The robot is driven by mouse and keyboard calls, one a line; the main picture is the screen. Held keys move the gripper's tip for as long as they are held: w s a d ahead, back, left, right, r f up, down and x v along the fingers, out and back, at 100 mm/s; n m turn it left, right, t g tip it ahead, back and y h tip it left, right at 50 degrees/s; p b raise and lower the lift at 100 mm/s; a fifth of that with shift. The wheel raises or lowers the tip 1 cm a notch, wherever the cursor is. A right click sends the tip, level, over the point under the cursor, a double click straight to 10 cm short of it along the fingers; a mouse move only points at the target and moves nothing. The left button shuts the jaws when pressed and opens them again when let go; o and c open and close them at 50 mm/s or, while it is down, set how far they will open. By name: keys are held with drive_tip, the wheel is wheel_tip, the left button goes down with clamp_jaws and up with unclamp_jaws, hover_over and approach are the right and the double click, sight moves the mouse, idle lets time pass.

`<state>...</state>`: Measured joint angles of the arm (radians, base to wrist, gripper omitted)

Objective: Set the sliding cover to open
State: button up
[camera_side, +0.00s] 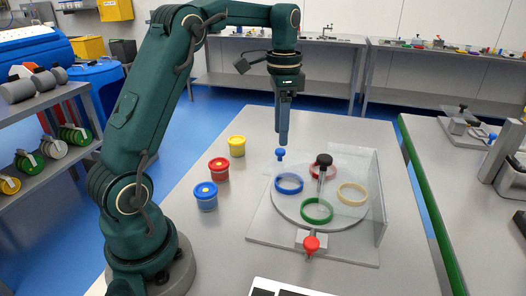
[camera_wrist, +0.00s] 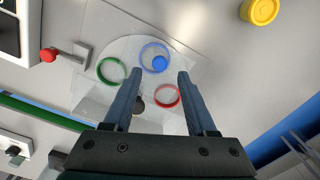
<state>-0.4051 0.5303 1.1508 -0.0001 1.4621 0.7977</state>
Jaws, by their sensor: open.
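My gripper (camera_side: 283,142) is open and points down, just above a small blue knob (camera_side: 280,153). In the wrist view, the blue knob (camera_wrist: 160,64) shows between my two fingertips (camera_wrist: 157,75), with nothing held. The knob stands at the back left of a clear, see-through cover (camera_side: 345,160). The cover's outline is faint, and I cannot tell exactly how far it reaches over the round plate (camera_side: 293,211). Under or beside it lie a blue ring (camera_side: 289,183), a red ring (camera_side: 333,172), a green ring (camera_side: 317,210) and a yellow ring (camera_side: 352,194).
A black knob (camera_side: 323,160) on a post rises from the plate's middle. A red knob (camera_side: 311,243) sits at the front of the base (camera_side: 345,251). Blue (camera_side: 206,197), red (camera_side: 219,169) and yellow (camera_side: 237,146) tubs stand left of it. Bare table lies between.

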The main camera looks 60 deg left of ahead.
sight(280, 150)
drive_tip(key=shift+f, duration=2.2)
clamp_jaws()
